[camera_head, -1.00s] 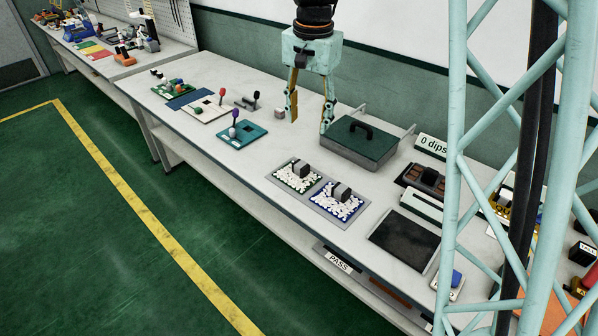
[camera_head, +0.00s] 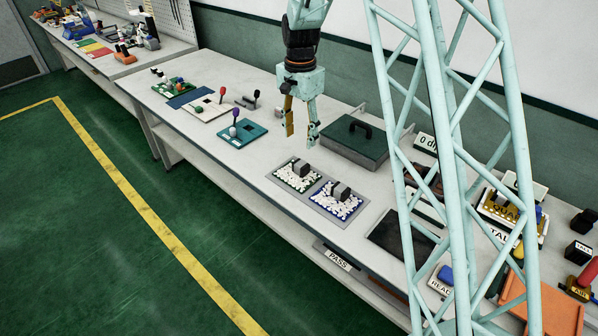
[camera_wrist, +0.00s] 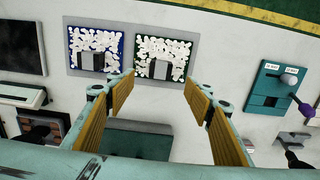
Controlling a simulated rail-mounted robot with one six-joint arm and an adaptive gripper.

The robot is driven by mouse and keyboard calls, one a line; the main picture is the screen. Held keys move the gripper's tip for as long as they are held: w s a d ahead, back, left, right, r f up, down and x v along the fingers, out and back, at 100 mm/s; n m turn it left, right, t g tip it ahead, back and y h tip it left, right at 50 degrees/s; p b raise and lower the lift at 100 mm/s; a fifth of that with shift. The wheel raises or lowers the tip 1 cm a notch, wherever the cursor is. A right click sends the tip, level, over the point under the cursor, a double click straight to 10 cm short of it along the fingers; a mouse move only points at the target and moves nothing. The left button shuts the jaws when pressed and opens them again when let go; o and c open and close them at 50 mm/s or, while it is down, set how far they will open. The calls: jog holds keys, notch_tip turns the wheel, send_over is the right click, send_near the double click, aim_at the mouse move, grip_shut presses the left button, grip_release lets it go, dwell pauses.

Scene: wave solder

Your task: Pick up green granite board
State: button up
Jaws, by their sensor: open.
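The green granite board (camera_head: 291,179) has a green border, a white speckled top and a grey block-shaped handle. It lies on a grey plate on the bench. In the wrist view it is the right of two similar boards, the green one (camera_wrist: 150,48). My gripper (camera_head: 300,136) is open and empty above the bench, behind and above the green board in the head view. In the wrist view its yellow-padded fingers (camera_wrist: 160,86) are apart, with the green board ahead of them and the handle roughly centred in the gap.
A blue-bordered speckled board (camera_head: 325,204) lies right beside the green one. A dark green lidded box (camera_head: 345,142) stands behind the boards. A teal fixture (camera_head: 245,135) with a purple-knobbed lever stands to the left. A dark pad (camera_head: 385,235) lies to the right.

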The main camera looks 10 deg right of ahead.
jog(key=shift+f, duration=0.1)
dwell(0.3)
jog(key=b, duration=0.1)
send_over(299, 165)
jog(key=shift+s+d+f, duration=0.1)
jog(key=shift+d+f, duration=0.05)
jog(key=shift+f, duration=4.05)
jog(key=shift+f, duration=0.1)
jog(key=shift+f+b, duration=0.8)
jog(key=shift+f, duration=1.75)
jog(key=shift+c, duration=0.7)
jog(key=c, duration=0.9)
jog(key=shift+c, duration=0.2)
jog(key=shift+r, duration=0.2)
jog(key=shift+r+p, duration=0.9)
jog(key=shift+r, duration=3.95)
